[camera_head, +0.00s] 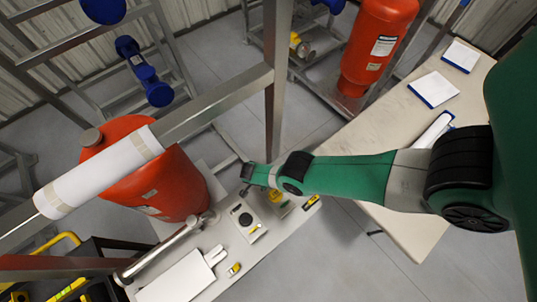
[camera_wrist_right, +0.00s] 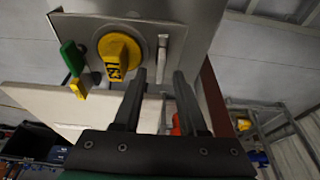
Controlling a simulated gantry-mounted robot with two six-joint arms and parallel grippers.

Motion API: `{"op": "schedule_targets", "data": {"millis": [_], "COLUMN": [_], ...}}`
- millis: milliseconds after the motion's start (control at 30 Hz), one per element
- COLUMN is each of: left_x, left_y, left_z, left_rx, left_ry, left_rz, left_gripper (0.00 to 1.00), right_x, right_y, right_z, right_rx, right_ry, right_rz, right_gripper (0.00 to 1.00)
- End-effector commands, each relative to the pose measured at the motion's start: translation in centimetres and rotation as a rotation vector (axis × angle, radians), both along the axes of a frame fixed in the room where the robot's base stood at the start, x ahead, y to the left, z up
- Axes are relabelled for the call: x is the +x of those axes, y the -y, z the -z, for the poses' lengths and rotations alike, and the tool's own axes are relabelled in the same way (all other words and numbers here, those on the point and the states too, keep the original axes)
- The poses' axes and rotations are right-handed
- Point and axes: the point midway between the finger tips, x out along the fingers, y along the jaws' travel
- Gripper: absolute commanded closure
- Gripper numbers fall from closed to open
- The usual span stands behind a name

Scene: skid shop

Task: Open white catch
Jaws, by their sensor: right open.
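In the right wrist view, a grey metal panel (camera_wrist_right: 205,22) carries a round yellow knob (camera_wrist_right: 121,50) with black markings. A slim, pale upright catch (camera_wrist_right: 163,52) sits on the panel to the right of the knob. A green lever (camera_wrist_right: 72,58) with a yellow end is left of the knob. My right gripper (camera_wrist_right: 160,76) is open, its two dark fingers pointing up at the panel on either side of the catch's lower end. I cannot tell whether they touch it. In the head view my right gripper (camera_head: 246,182) is small, and the catch cannot be made out. My left gripper is not in view.
In the head view, a red tank (camera_head: 180,188) stands left of my gripper, with a white roll (camera_head: 95,172) across it. Small parts lie on a pale bench (camera_head: 262,243) below. Another table (camera_head: 405,118) is at right. Metal frame bars (camera_head: 220,97) cross above.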

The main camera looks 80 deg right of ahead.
Motion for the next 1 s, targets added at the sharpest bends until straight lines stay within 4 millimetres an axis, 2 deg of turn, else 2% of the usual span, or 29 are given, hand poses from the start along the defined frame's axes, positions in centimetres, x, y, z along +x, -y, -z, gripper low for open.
{"op": "schedule_targets", "data": {"millis": [100, 367, 700, 1000], "left_x": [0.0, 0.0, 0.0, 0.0], "left_y": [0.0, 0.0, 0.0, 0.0], "left_z": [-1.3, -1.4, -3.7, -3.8], "left_rx": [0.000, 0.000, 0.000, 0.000], "left_ry": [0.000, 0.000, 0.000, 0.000], "left_rz": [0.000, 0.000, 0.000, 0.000], "left_gripper": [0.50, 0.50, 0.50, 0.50], "right_x": [0.0, 0.0, 0.0, 0.2], "right_y": [0.0, 0.0, 0.0, -0.2], "right_z": [-1.2, -1.4, -3.7, -3.9], "right_rx": [0.000, 0.000, 0.000, 0.000], "right_ry": [0.000, 0.000, 0.000, 0.000], "right_rz": [0.000, 0.000, 0.000, -0.005], "right_gripper": [0.59, 0.59, 0.59, 0.59]}}
